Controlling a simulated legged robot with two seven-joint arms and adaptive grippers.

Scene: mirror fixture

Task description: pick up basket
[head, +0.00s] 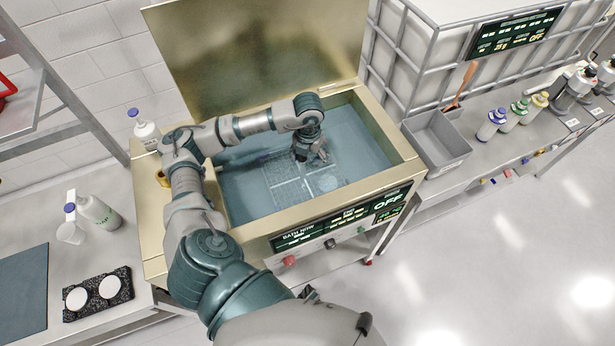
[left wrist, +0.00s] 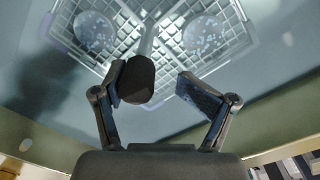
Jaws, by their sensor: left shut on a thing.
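The basket (head: 290,190) is a pale wire grid with a cross divider, lying in the blue-grey liquid of the gold-coloured bath (head: 230,235). In the left wrist view the basket (left wrist: 170,45) holds two round, clear discs, one on each side of its handle. My left gripper (head: 312,155) reaches down over the bath at the basket's back right side. In the left wrist view the gripper (left wrist: 160,88) is shut on the basket's dark handle grip (left wrist: 138,79), which sits against the left finger.
The bath's raised lid (head: 255,50) stands behind. A grey bin (head: 437,137) and several bottles line the right counter. On the left counter are a white bottle (head: 99,213) and a black holder (head: 98,294) with two white discs. Bath walls surround the gripper.

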